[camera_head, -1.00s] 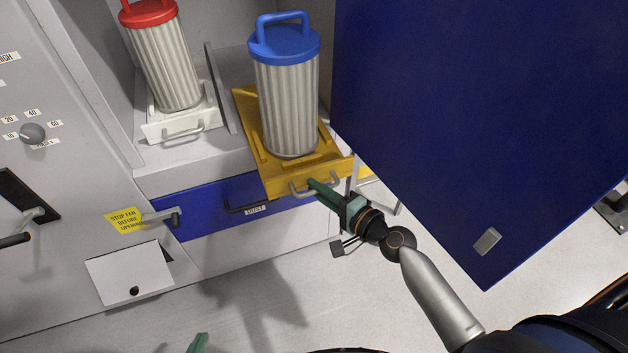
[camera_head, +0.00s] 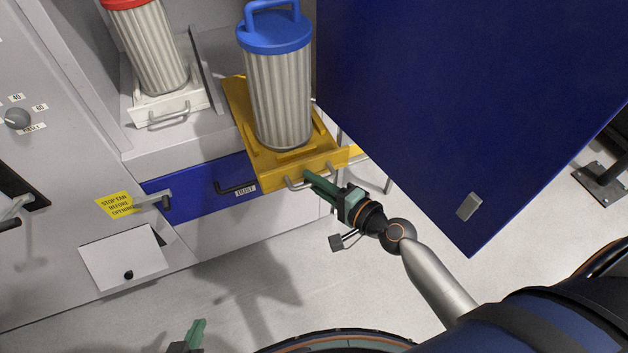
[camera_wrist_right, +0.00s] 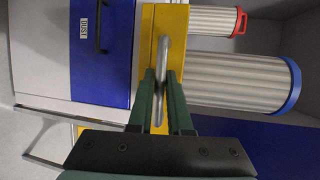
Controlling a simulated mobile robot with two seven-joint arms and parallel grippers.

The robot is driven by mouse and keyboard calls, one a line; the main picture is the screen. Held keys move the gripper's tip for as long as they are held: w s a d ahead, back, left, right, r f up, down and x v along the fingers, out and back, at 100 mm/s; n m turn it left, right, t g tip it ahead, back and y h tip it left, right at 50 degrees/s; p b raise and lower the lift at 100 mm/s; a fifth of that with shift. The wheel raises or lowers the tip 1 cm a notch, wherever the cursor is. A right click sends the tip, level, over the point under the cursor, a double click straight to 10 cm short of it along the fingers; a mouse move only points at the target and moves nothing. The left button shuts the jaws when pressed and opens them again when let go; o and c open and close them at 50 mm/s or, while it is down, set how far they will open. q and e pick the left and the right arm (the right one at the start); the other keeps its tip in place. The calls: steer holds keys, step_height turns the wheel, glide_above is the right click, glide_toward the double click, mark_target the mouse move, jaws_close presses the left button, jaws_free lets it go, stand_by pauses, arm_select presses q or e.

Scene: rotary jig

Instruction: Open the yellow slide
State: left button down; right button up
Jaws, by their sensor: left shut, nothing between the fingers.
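The yellow slide (camera_head: 270,174) sticks out from the cabinet above the blue drawer, carrying a filter with a blue cap (camera_head: 278,100). Its grey bar handle (camera_head: 295,184) is on its front face; the handle also shows in the right wrist view (camera_wrist_right: 163,60). My right gripper (camera_head: 312,180) is at this handle, with its green fingers on both sides of the bar, shut on it (camera_wrist_right: 160,95). My left gripper (camera_head: 194,336) is shut and empty at the bottom edge of the head view, away from the slide; only its tip part shows.
A white slide (camera_head: 165,115) with a red-capped filter stands to the left. The blue drawer (camera_head: 195,197) labelled DUST is below. A large blue door panel (camera_head: 450,110) hangs open at the right, close to the yellow slide and my right arm. The floor in front is clear.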

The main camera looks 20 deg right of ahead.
steer(key=o, duration=0.4)
steer(key=shift+s, duration=0.1)
arm_select(q)
steer(key=d+f+b, duration=0.1)
steer(key=b, duration=0.1)
steer(key=d+f+b, duration=0.1)
steer(key=b, duration=0.1)
steer(key=shift+w+d+f+h, duration=0.1)
steer(key=shift+w+h, duration=0.2)
steer(key=shift+w, duration=0.1)
arm_select(e)
steer(key=v, duration=1.2)
steer(key=shift+r, duration=0.15)
steer(key=shift+s, duration=0.15)
arm_select(q)
steer(key=s+a+r+p, duration=0.1)
steer(key=a+r+p, duration=0.2)
steer(key=r+p, duration=0.5)
steer(key=p, duration=0.2)
steer(key=shift+s+r+y+p, duration=0.15)
steer(key=shift+y+p, duration=0.25)
arm_select(e)
steer(key=s+a+f+n+g+h, duration=0.4)
steer(key=f+n, duration=0.5)
steer(key=n, duration=0.7)
steer(key=shift+s+a+f+g, duration=0.3)
steer(key=shift+s+g, duration=0.3)
steer(key=shift+s, duration=0.6)
